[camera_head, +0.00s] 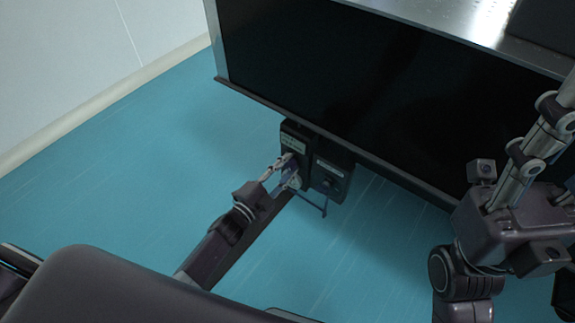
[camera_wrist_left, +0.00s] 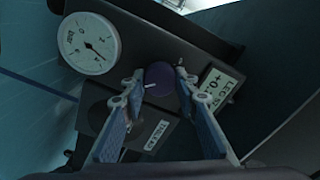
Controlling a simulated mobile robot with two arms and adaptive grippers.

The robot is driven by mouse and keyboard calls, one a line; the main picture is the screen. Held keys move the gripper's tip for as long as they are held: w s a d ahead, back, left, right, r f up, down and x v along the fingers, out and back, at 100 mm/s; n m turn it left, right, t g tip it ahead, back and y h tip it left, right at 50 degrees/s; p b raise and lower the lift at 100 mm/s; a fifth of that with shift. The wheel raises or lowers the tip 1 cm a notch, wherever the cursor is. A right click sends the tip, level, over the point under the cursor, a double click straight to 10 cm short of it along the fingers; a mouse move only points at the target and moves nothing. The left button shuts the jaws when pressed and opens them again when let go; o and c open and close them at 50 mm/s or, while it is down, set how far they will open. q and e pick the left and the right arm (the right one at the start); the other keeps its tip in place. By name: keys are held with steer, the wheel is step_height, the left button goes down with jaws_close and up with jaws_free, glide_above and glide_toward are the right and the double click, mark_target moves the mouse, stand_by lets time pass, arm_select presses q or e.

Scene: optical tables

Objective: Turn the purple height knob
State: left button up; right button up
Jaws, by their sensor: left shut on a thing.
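The purple height knob (camera_wrist_left: 160,78) sits on a black control box under the table edge, with a white mark on its face. In the left wrist view my left gripper (camera_wrist_left: 158,82) has one fingertip on each side of the knob, closed on it. In the head view my left gripper (camera_head: 283,172) reaches the front of the black control box (camera_head: 296,136), and its fingers hide the knob there. A round white gauge (camera_wrist_left: 89,43) is on the same panel, left of the knob in the wrist view. My right gripper cannot be made out in the head view.
The optical table (camera_head: 330,75) has a dark side panel above the control box. A second black box (camera_head: 331,178) with a small dial hangs just right of the first, and a thin bracket hangs below it. The blue floor (camera_head: 150,150) is clear to the left.

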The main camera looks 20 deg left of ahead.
arm_select(q)
steer(key=shift+f, duration=0.1)
steer(key=o, duration=1.1)
steer(key=shift+o, duration=0.2)
steer(key=shift+s, duration=0.15)
steer(key=v, duration=1.1)
steer(key=shift+s+a, duration=0.15)
steer(key=shift+s, duration=0.25)
